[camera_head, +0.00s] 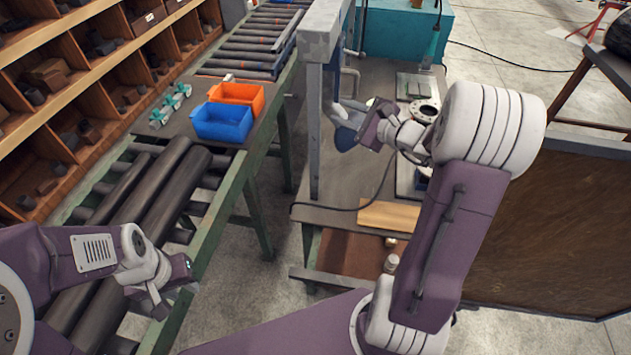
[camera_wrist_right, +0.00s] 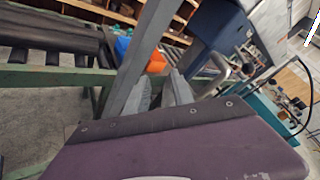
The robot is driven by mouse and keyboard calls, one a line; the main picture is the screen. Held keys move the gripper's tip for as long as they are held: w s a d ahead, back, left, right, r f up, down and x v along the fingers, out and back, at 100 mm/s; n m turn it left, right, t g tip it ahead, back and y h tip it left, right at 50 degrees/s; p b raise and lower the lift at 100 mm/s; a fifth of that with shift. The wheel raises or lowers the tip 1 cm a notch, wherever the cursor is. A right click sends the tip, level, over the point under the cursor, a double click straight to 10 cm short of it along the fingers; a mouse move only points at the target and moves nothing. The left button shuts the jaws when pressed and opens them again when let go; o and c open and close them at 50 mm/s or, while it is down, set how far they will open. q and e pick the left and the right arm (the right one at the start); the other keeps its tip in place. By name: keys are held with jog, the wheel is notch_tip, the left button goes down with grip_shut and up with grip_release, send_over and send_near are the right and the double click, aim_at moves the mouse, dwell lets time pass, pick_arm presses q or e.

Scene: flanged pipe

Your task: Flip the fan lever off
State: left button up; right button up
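I cannot make out the fan lever for certain in either view. My right gripper (camera_head: 338,122) is beside a grey upright metal post (camera_head: 314,130) at the workbench in the head view. In the right wrist view its two grey fingers (camera_wrist_right: 162,88) stand apart with nothing visible between them, and the post (camera_wrist_right: 146,62) runs close by the left finger. My left gripper (camera_head: 172,300) hangs over the near end of the roller conveyor at lower left, touching nothing that I can see; its finger gap is not clear.
A blue bin (camera_head: 221,123) and an orange bin (camera_head: 238,95) stand on a board by the conveyor (camera_head: 165,195). A wooden shelf with cubbyholes (camera_head: 60,110) lines the left. A cable (camera_head: 340,208) hangs at the workbench (camera_head: 345,225). A dark panel (camera_head: 560,240) stands right.

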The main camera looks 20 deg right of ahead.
jog(key=s+a+f+n+g+y+b, duration=0.2)
jog(key=s+a+f+n+g, duration=0.3)
jog(key=a+f, duration=0.5)
jog(key=s+f+g+b, duration=0.1)
jog(key=s, duration=0.1)
jog(key=shift+s+a+n+g, duration=0.25)
jog(key=shift+s+n+g, duration=0.05)
jog(key=shift+s+n, duration=0.1)
jog(key=shift+w+f, duration=0.1)
